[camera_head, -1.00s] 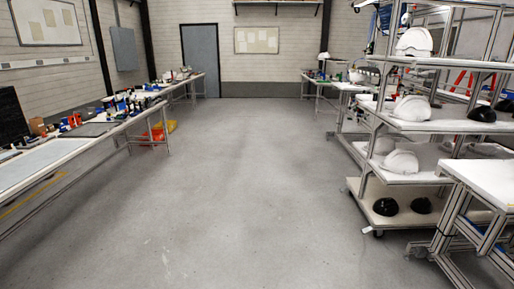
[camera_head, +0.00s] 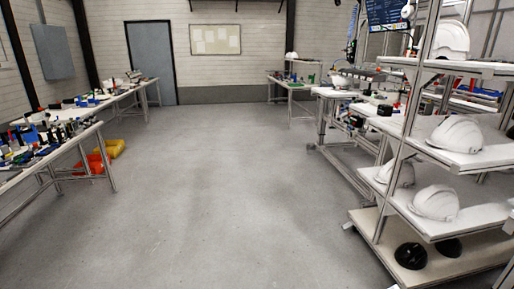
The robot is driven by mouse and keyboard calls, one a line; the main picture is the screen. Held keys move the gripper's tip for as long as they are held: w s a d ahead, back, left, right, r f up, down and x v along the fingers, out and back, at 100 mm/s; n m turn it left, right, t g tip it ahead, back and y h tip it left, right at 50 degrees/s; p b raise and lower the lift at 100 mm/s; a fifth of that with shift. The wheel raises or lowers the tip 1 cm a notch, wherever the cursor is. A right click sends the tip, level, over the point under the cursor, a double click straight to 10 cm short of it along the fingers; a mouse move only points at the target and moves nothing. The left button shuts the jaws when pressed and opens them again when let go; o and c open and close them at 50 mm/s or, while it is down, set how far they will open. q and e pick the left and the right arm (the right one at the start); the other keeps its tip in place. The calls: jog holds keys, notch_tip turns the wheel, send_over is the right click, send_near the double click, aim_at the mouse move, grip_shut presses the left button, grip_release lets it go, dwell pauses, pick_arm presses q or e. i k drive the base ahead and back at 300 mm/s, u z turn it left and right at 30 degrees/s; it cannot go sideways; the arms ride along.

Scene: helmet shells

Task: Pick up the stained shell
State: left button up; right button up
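Several white helmet shells sit on the shelves of a wheeled rack at the right. One shell (camera_head: 451,41) is on the top shelf, one (camera_head: 458,134) is on the shelf below. Another shell (camera_head: 435,203) and a partly hidden shell (camera_head: 399,173) share a lower shelf. Two black shells lie on the bottom shelf, the nearer one (camera_head: 410,256) in clear view. I cannot make out a stain on any shell at this size. Neither of my grippers is in view.
The rack's bottom shelf (camera_head: 366,221) juts into the aisle at right. A cluttered workbench (camera_head: 62,147) runs along the left, with red and yellow bins (camera_head: 95,163) under it. More benches (camera_head: 325,92) stand beyond the rack. The grey floor (camera_head: 215,190) between is clear.

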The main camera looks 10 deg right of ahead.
aim_at(458, 133)
jog(key=z, duration=0.45)
jog(key=i, duration=1.5)
jog(key=z, duration=1.85)
jog(key=i, duration=1.25)
jog(key=z, duration=0.8)
